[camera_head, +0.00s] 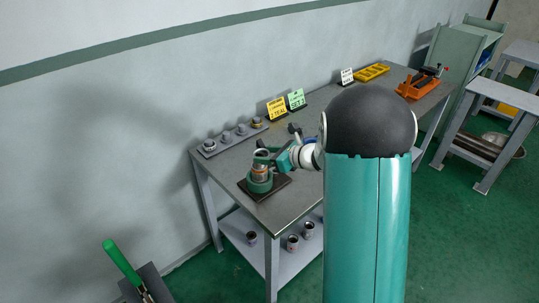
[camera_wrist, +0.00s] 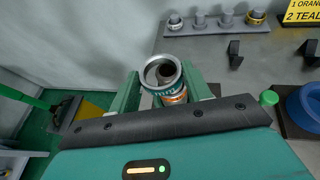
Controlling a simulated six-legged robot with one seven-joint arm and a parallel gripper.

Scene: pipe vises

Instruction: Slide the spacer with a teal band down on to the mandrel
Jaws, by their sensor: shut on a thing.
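My gripper (camera_wrist: 162,88) is shut on the teal-banded spacer (camera_wrist: 161,82), a grey metal ring with its open top toward the wrist camera. In the head view, this spacer (camera_head: 261,155) is upright at my gripper (camera_head: 268,157), over the green vise (camera_head: 259,185). An orange-banded spacer (camera_wrist: 177,98) shows just below it and also appears in the head view (camera_head: 260,171), in the vise area. The two look lined up; whether they touch I cannot tell. The mandrel is mostly hidden; something dark shows inside the ring.
A rack (camera_head: 233,136) of several posts stands along the wall, with spacers on its end posts. A yellow sign (camera_head: 277,108) reads 1 orange, 2 teal; a green sign (camera_head: 296,98) is beside it. An orange vise (camera_head: 420,84) stands far right. Cups or spacers (camera_head: 293,243) lie on the lower shelf.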

